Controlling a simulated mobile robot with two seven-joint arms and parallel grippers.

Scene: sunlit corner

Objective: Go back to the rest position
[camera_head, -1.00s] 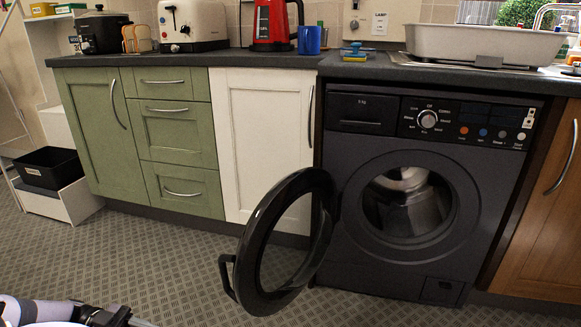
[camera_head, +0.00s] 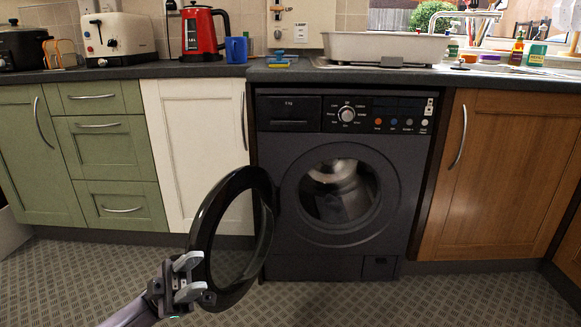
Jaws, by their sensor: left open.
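The dark washing machine (camera_head: 342,243) stands under the counter. Its round glass door (camera_head: 206,225) hangs wide open to the left of the drum opening. My left gripper (camera_head: 188,277) is at the lower left of the door, in front of or beside its rim, where the door handle is hidden. Its grey fingers are apart with nothing seen between them; I cannot tell whether they touch the door. My right gripper is not in view.
Green drawers (camera_head: 109,160) and a white cupboard (camera_head: 192,130) stand left of the machine, a wooden cupboard (camera_head: 498,160) right. The counter holds a red kettle (camera_head: 203,35), a blue mug (camera_head: 236,49) and a white basin (camera_head: 385,47). The patterned floor (camera_head: 450,300) in front is clear.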

